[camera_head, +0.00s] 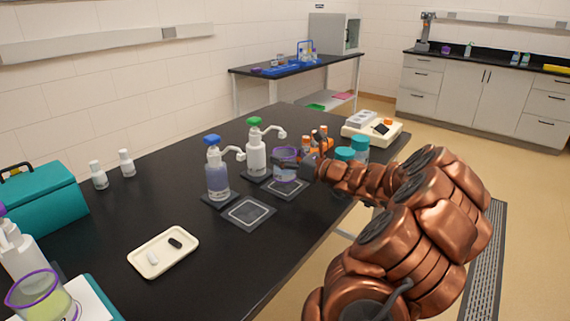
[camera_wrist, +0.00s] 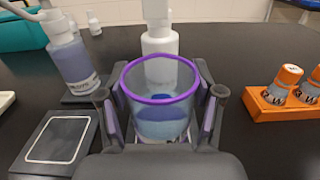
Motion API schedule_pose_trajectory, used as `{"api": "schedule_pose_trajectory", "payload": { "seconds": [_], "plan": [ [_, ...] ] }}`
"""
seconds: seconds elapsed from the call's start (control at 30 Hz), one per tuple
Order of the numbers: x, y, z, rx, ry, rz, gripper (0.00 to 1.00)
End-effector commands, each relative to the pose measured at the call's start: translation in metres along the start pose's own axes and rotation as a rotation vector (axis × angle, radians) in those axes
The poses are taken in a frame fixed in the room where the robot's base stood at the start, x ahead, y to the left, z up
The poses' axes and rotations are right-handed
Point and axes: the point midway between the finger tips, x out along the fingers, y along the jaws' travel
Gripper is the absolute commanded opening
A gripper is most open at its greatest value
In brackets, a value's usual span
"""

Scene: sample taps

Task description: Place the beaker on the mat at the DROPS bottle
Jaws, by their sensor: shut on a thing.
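My gripper (camera_head: 303,166) is shut on a clear beaker with a purple rim (camera_head: 284,163). In the wrist view the beaker (camera_wrist: 160,95) is upright between the fingers with bluish liquid in its lower part. It is over or on a dark mat (camera_head: 286,190) in front of the white green-capped pump bottle (camera_head: 257,157); I cannot tell if it touches. The blue-capped pump bottle with bluish contents (camera_head: 217,180) is to the left, with another square-outlined mat (camera_head: 248,213) before it; this mat also shows in the wrist view (camera_wrist: 57,139). I cannot read DROPS on either bottle.
An orange rack of small vials (camera_wrist: 290,103) is right of the beaker. Teal-capped jars (camera_head: 359,147) stand near my arm. A cream tray (camera_head: 163,253), another purple-rimmed beaker (camera_head: 42,296) and a teal box (camera_head: 40,199) are left. The table between tray and white bottles is clear.

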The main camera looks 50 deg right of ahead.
Motion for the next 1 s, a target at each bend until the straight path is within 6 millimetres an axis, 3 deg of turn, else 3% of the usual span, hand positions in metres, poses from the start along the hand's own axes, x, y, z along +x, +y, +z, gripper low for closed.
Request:
{"api": "schedule_pose_trajectory", "payload": {
  "seconds": [0.2,0.67,0.7,0.93,1.0],
  "plan": [
    [-0.001,0.000,-0.022,0.001,-0.003,-0.001,0.00],
    [-0.001,0.000,-0.027,0.000,-0.002,-0.001,0.00],
    [-0.001,0.000,-0.028,0.000,-0.002,-0.001,0.67],
    [-0.001,0.000,-0.028,-0.001,-0.001,-0.001,0.91],
    [-0.001,0.000,-0.028,0.000,-0.001,-0.001,0.91]
  ]
}}
